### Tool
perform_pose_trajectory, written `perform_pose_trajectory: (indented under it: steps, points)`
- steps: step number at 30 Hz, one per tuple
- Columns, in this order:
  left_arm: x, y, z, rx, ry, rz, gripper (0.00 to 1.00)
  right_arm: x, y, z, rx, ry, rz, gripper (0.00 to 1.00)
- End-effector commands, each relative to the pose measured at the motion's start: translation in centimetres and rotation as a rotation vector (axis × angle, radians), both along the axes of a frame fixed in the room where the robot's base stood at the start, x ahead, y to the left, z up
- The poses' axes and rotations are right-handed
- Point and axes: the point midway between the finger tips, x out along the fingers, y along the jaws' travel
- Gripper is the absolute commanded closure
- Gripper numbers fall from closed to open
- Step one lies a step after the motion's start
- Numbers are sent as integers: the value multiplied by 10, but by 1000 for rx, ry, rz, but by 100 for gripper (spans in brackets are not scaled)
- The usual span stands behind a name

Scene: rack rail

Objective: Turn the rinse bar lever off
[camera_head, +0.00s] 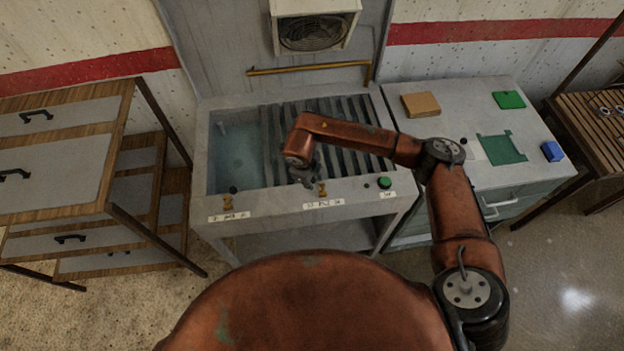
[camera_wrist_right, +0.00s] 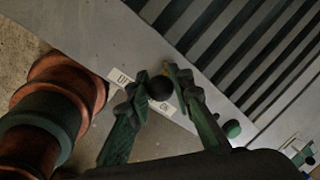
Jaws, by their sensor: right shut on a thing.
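A brass lever (camera_head: 322,189) stands on the front edge of the grey wash unit (camera_head: 352,190), above a small white label (camera_head: 324,204). My right gripper (camera_head: 308,181) is at this lever. In the wrist view, its two fingers (camera_wrist_right: 165,84) are on either side of the lever's dark round knob (camera_wrist_right: 160,89), shut on it. A bit of brass shows beside the knob. A second brass lever (camera_head: 229,200) stands to the left over its own label. The label print is too small to read fully. My left gripper is not in view.
The unit has a water basin (camera_head: 236,158) and dark slats (camera_head: 350,112); a brass bar (camera_head: 310,68) runs behind. A green button (camera_head: 385,182) is right of the held lever. A side counter (camera_head: 455,110) holds a brown block (camera_head: 421,104) and green items. Drawers stand left.

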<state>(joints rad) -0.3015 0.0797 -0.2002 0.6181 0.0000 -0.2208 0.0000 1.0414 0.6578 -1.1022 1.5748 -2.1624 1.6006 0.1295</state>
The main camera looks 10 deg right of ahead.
Motion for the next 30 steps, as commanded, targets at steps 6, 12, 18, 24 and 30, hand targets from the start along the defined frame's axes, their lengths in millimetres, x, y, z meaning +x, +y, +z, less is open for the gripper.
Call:
perform_pose_trajectory:
  steps: [6,12,18,24,30]
  points:
    - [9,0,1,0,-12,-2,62,-2,5,0,10,2,7,74]
    - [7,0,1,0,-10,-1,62,-1,3,0,5,1,4,62]
    - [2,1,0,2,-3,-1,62,-1,1,0,3,2,2,62]
    - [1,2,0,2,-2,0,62,-2,3,12,3,0,4,62]
    - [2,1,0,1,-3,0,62,-8,10,50,4,-3,5,62]
